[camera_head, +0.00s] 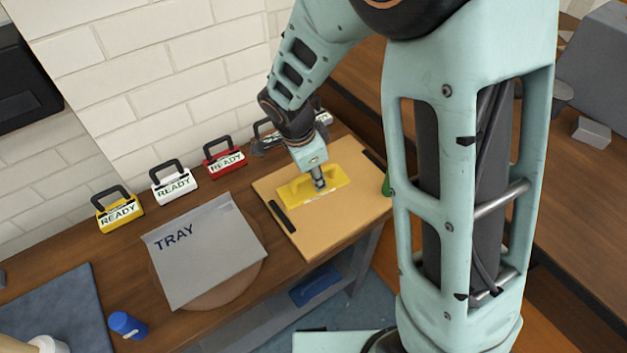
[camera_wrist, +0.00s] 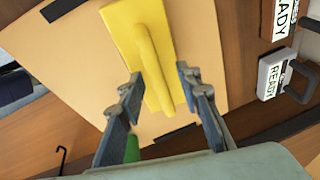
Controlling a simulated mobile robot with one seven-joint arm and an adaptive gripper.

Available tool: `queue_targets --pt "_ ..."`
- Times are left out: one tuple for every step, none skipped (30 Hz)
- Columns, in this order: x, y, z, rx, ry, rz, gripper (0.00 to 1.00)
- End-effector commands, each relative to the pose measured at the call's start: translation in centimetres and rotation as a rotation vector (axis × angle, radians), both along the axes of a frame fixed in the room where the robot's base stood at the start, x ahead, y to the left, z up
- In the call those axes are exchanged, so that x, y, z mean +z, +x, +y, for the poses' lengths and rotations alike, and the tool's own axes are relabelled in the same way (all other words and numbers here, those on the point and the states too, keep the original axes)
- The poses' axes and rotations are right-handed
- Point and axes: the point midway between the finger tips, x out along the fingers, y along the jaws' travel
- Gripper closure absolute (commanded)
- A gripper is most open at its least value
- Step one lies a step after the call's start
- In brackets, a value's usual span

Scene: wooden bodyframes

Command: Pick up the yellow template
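The yellow template (camera_head: 297,191) is a flat plate lying on the light wooden board (camera_head: 340,215) in the head view. In the wrist view the yellow template (camera_wrist: 126,22) has a raised yellow bar handle (camera_wrist: 150,62) along its middle. My gripper (camera_head: 319,186) is low over the template, towards its right half. In the wrist view my gripper (camera_wrist: 157,76) is open, with one finger on each side of the handle and visible gaps between. How far down the fingertips reach relative to the handle I cannot tell.
A grey sheet marked TRAY (camera_head: 210,255) lies left of the board. Yellow (camera_head: 119,212), white (camera_head: 174,185) and red (camera_head: 225,161) READY holders stand along the wall. Dark strips (camera_head: 282,217) lie on the board. A blue cup-like object (camera_head: 127,325) is at the front left.

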Motion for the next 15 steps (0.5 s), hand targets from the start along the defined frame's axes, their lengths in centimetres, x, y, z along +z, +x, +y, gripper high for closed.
queue_targets --pt "0.02 0.00 -0.01 0.000 0.000 0.000 0.68" --pt "0.03 0.01 0.00 0.000 0.000 0.000 0.68" --pt "0.03 0.01 0.00 0.000 0.000 0.000 0.73" --pt "0.04 0.00 0.00 0.000 0.000 0.000 0.76" --pt "0.04 0.00 0.00 0.000 0.000 0.000 0.79" --pt "0.04 0.00 0.00 0.000 0.000 0.000 0.84" --pt "0.05 0.00 0.00 0.000 0.000 0.000 0.87" --pt "0.05 0.00 0.00 0.000 0.000 0.000 0.90" --pt "0.05 0.00 0.00 0.000 0.000 0.000 0.95" --pt "0.05 0.00 0.00 0.000 0.000 0.000 0.98" --pt "0.06 0.00 0.01 0.000 0.000 0.000 1.00" --pt "0.06 0.00 0.01 0.000 0.000 0.000 1.00" --pt "0.06 0.00 0.01 0.000 0.000 0.000 1.00" --pt "0.06 0.00 0.01 0.000 0.000 0.000 1.00" --pt "0.06 0.00 0.01 -0.001 0.000 0.000 1.00"
